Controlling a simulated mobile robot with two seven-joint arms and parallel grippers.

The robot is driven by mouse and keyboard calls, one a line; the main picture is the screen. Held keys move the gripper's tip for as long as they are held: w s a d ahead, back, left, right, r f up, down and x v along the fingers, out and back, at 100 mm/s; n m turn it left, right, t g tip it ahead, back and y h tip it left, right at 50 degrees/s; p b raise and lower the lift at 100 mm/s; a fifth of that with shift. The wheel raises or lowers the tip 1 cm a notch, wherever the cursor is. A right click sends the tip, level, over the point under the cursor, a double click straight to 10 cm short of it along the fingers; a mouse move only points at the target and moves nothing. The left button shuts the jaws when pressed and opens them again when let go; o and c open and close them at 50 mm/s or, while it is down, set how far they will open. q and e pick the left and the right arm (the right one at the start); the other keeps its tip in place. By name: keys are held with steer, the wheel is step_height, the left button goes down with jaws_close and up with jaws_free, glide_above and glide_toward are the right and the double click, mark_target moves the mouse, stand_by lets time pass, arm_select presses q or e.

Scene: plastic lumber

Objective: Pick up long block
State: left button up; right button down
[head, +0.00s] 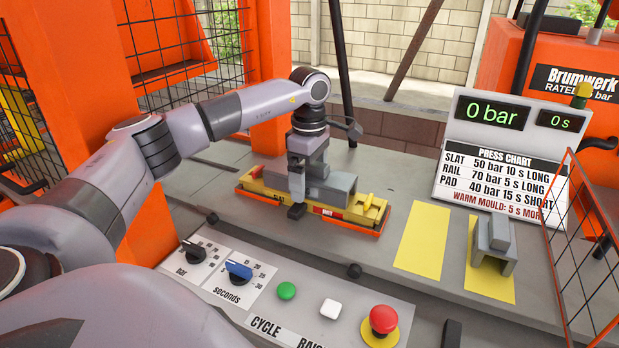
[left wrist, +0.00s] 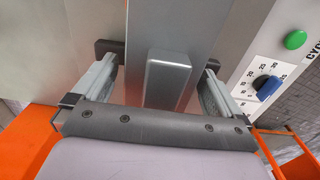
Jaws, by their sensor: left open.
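The long grey block (head: 338,187) lies along the top of a yellow mould (head: 255,187) with an orange base. In the left wrist view the block has a raised grey grip (left wrist: 172,82) on top. My left gripper (head: 299,192) points down over the block's middle, with its near finger in front of the block. In the left wrist view the open fingers (left wrist: 160,58) stand on either side of the raised grip, with gaps beside it. The far finger is mostly hidden in the head view. My right gripper is out of view.
A shorter grey block (head: 493,243) stands on the right yellow patch; the left yellow patch (head: 423,240) is bare. A control panel (head: 260,290) with knobs and buttons lies in front. Orange posts (head: 265,60) stand behind, a sign (head: 503,155) and wire guard (head: 590,240) at right.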

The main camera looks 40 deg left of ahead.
arm_select(q)
steer(key=c, duration=1.4)
steer(key=shift+w+r, duration=0.1)
steer(key=shift+c, duration=1.1)
